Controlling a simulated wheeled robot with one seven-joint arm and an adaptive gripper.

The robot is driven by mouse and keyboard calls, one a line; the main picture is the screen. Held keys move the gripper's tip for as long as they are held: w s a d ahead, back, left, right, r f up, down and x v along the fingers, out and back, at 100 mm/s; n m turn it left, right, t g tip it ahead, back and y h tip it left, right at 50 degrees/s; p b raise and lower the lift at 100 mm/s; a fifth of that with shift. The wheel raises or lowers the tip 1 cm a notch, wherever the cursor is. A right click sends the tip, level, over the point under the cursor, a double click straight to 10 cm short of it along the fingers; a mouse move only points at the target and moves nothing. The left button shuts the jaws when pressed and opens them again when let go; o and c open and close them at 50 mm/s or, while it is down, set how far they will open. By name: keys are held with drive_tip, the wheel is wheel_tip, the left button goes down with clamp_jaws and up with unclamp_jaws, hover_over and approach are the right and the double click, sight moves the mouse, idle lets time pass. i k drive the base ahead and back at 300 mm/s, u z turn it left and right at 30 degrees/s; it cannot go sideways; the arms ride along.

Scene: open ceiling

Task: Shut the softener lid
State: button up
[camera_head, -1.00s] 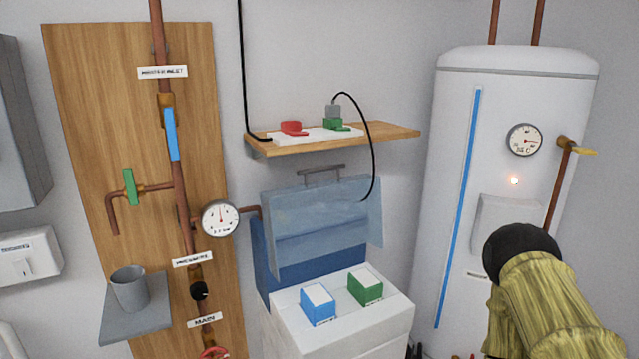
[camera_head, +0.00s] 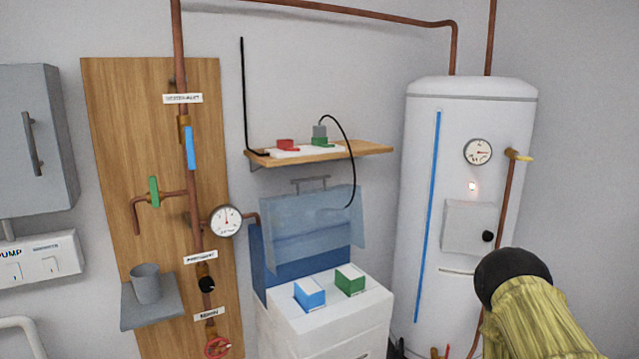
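The softener (camera_head: 330,325) is a white cabinet at the lower middle of the head view, with a blue back part (camera_head: 258,262). Its translucent bluish lid (camera_head: 312,222) stands raised and open at the back, with a grey handle (camera_head: 312,184) at its top edge. A blue box (camera_head: 309,294) and a green box (camera_head: 349,281) sit on the softener's white top, under the open lid. My arm shows at the lower right, yellow-green with a black end. My gripper's fingers are not in view.
A wooden shelf (camera_head: 374,150) above the lid holds a white strip with red and green parts and a plugged black cord hanging down by the lid. A white tank (camera_head: 455,210) stands right. Left are a pipe board (camera_head: 110,150), gauge (camera_head: 226,221) and grey cup (camera_head: 145,284) on a ledge.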

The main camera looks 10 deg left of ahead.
sight(266, 226)
drive_tip(key=z, duration=0.85)
drive_tip(key=i, duration=0.75)
drive_tip(key=u, duration=0.35)
